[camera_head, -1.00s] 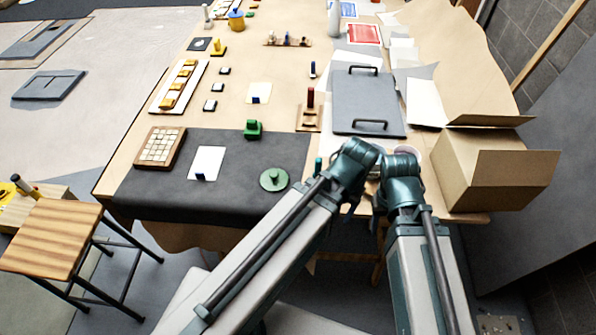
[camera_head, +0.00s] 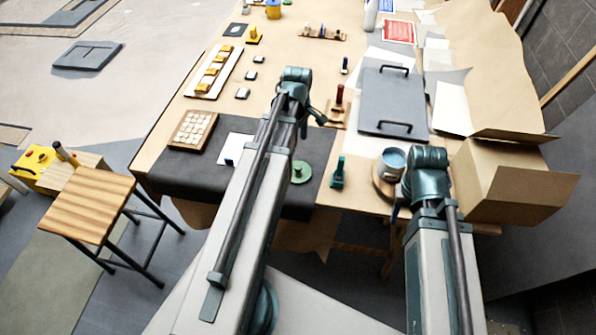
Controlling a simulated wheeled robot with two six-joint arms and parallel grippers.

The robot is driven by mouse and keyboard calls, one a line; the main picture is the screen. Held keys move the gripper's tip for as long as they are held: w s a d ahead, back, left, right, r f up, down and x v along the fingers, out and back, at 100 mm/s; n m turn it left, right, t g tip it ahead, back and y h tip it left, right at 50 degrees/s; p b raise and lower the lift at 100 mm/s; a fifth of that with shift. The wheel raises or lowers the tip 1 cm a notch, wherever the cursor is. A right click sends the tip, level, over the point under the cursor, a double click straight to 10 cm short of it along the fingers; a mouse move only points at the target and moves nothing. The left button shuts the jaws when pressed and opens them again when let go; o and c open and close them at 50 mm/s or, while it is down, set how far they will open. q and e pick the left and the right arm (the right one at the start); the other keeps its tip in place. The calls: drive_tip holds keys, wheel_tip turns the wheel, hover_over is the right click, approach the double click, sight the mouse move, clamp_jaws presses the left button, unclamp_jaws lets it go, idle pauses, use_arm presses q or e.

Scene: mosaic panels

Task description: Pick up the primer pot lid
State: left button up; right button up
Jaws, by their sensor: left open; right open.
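A round green disc with a small knob (camera_head: 300,172), which looks like the primer pot lid, lies on the dark mat (camera_head: 175,185) near its right end. The open pot with blue contents (camera_head: 391,160) stands on a round wooden base at the table's front right. My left gripper (camera_head: 312,120) is open above the table, beyond the disc and apart from it; my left forearm passes just left of the disc. My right gripper (camera_head: 402,200) is open beside the pot and partly covers it. Whether it touches the pot, I cannot tell.
A green upright tool (camera_head: 338,173) stands between disc and pot. A grey board with two handles (camera_head: 392,100) lies behind the pot. An open cardboard box (camera_head: 510,185) is at right. A tile tray (camera_head: 193,131) and a wooden stool (camera_head: 88,205) are at left.

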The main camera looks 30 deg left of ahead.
use_arm(q)
drive_tip(key=b, duration=0.8)
hover_over(298, 167)
drive_tip(key=f, duration=0.8)
drive_tip(key=shift+s+d+f, duration=0.1)
drive_tip(key=shift+s+f, duration=0.1)
drive_tip(key=shift+f, duration=0.05)
drive_tip(key=f+b, duration=0.5)
drive_tip(key=shift+w+f, duration=0.15)
drive_tip(key=shift+w, duration=0.15)
clamp_jaws()
